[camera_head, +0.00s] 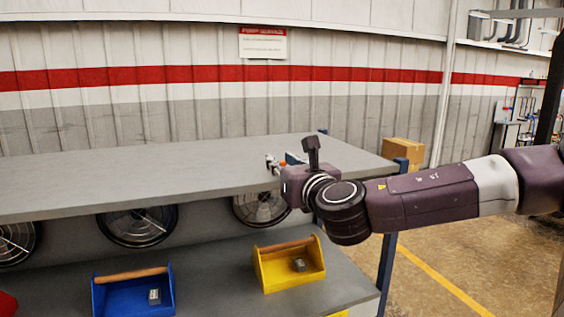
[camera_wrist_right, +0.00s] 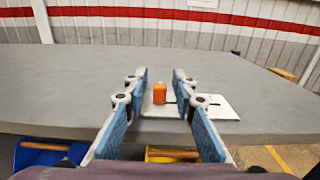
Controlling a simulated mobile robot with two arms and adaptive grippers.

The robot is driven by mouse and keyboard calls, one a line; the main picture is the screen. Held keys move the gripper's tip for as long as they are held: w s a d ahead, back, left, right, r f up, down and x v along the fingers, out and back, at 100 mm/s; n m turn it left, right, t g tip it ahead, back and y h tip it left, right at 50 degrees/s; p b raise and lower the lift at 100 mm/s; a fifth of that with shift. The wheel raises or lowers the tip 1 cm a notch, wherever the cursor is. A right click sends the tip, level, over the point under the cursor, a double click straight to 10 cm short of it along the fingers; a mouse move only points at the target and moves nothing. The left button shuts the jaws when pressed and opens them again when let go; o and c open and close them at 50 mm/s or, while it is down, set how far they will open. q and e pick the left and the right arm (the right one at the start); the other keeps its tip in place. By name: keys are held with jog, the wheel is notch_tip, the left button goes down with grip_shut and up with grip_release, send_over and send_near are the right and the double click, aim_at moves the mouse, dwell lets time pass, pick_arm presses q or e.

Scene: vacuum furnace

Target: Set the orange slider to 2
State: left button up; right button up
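The orange slider (camera_wrist_right: 160,93) stands upright on a light plate (camera_wrist_right: 224,108) on the grey table top (camera_wrist_right: 60,85), as seen in the right wrist view. The plate has dark markings to the right of the slider; I cannot read any numbers there. My right gripper (camera_wrist_right: 166,78) is open, with its blue-padded fingers on either side of the slider and a gap to each. In the head view the right gripper (camera_head: 282,163) is over the table's right part, and a small orange spot of the slider (camera_head: 283,164) shows beside it. My left gripper is not in view.
Below the table top, a lower shelf (camera_head: 215,298) holds a blue tool box (camera_head: 109,298) and a yellow tool box (camera_head: 267,276). A cardboard box (camera_head: 403,151) stands behind the table's right end. The table top to the left is clear.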

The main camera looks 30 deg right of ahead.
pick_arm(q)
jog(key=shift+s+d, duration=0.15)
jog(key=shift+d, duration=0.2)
pick_arm(e)
grip_shut()
jog(key=shift+d, duration=0.15)
jog(key=shift+s+d, duration=0.15)
jog(key=shift+d, duration=0.45)
jog(key=shift+s+d, duration=0.15)
jog(key=shift+d, duration=0.4)
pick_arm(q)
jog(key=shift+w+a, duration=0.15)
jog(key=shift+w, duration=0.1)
pick_arm(e)
jog(key=shift+o, duration=1.2)
grip_release()
jog(key=shift+a, duration=0.1)
jog(key=v, duration=0.7)
jog(key=shift+s, duration=0.2)
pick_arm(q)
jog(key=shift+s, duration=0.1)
